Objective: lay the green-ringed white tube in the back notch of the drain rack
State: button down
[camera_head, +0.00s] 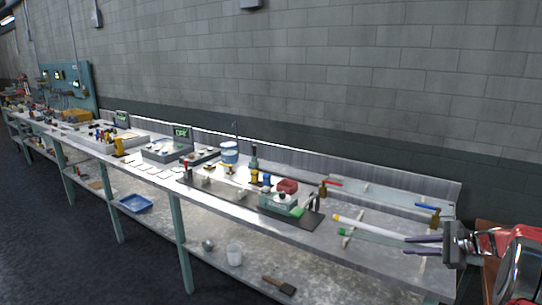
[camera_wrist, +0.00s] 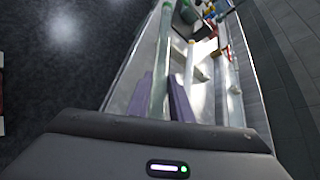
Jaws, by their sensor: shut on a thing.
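My gripper (camera_head: 404,245) is at the right end of the bench, its two purple fingers shut on a pale greenish-white tube (camera_wrist: 160,75). A pale notched bar (camera_head: 347,241), seemingly part of the drain rack, crosses under the tubes. Its back notch is not clear.
A blue-handled tap (camera_head: 434,216) and a red-handled tap (camera_head: 323,189) stand toward the wall. The bench's front edge is close to the tubes.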

jog(key=s+a+f, duration=0.4)
jog(key=a+f, duration=0.1)
jog(key=a, duration=0.5)
jog(key=s+a+f+n+g+y, duration=0.1)
jog(key=s+a+f, duration=0.3)
jog(key=a, duration=0.6)
jog(key=s+a+f+n, duration=0.1)
jog(key=s+a+f, duration=0.3)
jog(key=a, duration=0.6)
notch_tip(320, 180, down, 2)
jog(key=shift+s+a+f+g+y, duration=0.2)
jog(key=shift+s+a+g+y, duration=0.1)
jog(key=shift+a+g, duration=0.1)
jog(key=w+d+r+m+t+h, duration=0.3)
jog(key=d+m+t+h, duration=0.1)
jog(key=d+m+h, duration=0.15)
jog(key=a+r+m, duration=0.2)
jog(key=a+r, duration=0.3)
jog(key=r, duration=0.4)
jog(key=shift+s+a+r+h, duration=0.2)
jog(key=shift+r+h, duration=0.05)
jog(key=shift+h, duration=0.1)
